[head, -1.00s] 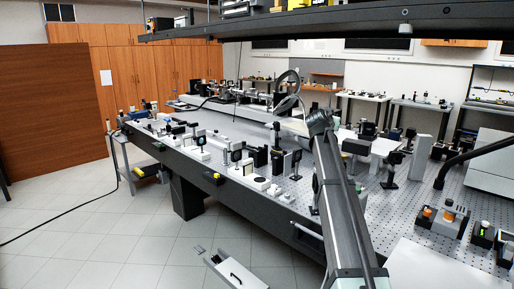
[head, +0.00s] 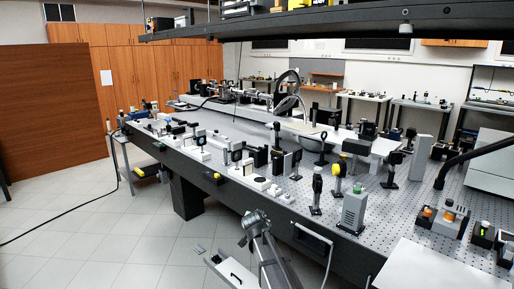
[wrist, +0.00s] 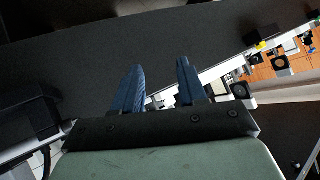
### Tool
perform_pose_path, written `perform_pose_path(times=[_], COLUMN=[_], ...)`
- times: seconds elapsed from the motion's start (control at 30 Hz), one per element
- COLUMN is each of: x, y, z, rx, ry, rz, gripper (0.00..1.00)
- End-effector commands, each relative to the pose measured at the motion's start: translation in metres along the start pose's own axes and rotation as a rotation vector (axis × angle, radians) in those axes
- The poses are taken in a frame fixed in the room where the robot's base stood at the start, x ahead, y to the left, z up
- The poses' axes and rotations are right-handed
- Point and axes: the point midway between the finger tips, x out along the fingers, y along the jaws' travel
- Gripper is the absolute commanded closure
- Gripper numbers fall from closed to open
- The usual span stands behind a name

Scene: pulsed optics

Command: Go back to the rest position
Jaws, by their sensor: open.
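My gripper (wrist: 160,63) shows in the wrist view with its two blue fingers apart and nothing between them. Beyond the fingers is a broad dark surface, and I cannot tell what it belongs to. In the head view my arm (head: 262,250) is at the bottom centre, low in front of the optical table's (head: 440,190) front edge. The gripper itself cannot be made out in the head view.
Optical mounts crowd the table, among them a grey box with a green top (head: 353,210) and a yellow-topped post (head: 338,182) near the front edge. A dark shelf (head: 330,22) hangs above. An open drawer (head: 232,272) stands low at left of my arm.

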Motion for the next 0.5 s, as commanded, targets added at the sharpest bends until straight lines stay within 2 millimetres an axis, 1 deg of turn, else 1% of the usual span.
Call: perform_pose_path(times=[0.03,0.07,0.1,0.17,0.2,0.27,0.3,0.37,0.4,0.47,0.5], x=[0.0,0.001,0.002,0.003,0.003,0.002,0.002,0.001,-0.001,-0.003,-0.004], y=[0.012,0.018,0.025,0.038,0.047,0.061,0.071,0.087,0.099,0.117,0.129], z=[0.034,0.051,0.073,0.104,0.124,0.154,0.173,0.2,0.216,0.24,0.256], rx=[0.01,0.018,0.025,0.035,0.039,0.041,0.04,0.036,0.03,0.018,0.008], ry=[-0.052,-0.082,-0.12,-0.176,-0.212,-0.265,-0.301,-0.35,-0.383,-0.43,-0.461], rz=[0.014,0.022,0.034,0.053,0.066,0.087,0.102,0.125,0.14,0.163,0.179], gripper=[0.58,0.58,0.58,0.58,0.58,0.58,0.58,0.58,0.58,0.58,0.58])
